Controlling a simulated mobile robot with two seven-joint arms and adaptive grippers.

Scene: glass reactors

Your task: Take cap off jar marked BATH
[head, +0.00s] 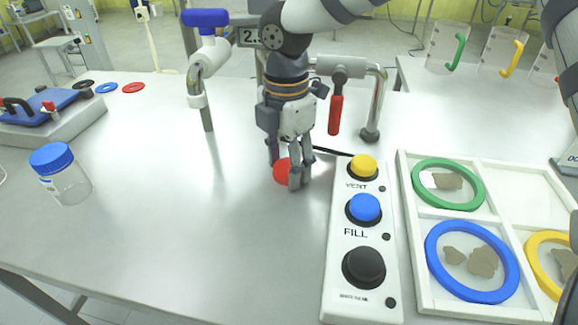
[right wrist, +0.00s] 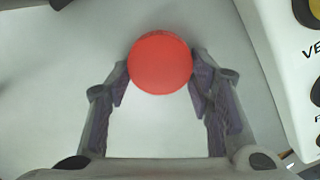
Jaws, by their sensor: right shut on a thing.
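My right gripper (head: 285,172) points down over the middle of the table, left of the button panel. It is shut on a round red cap-like thing (head: 280,172). In the right wrist view the red disc (right wrist: 160,63) sits between the two fingertips, which touch its sides. No jar body shows under it in either view. A clear jar (head: 69,184) with a blue screw cap (head: 51,158) stands on the left of the table, apart from the gripper. I cannot read the name BATH on anything. My left gripper is not in view.
A white panel (head: 340,240) with yellow, blue and black buttons stands right of the gripper. A white tray (head: 490,310) with coloured rings is farther right. Metal pipework with a red-handled valve (head: 336,115) stands behind. The table front left is clear.

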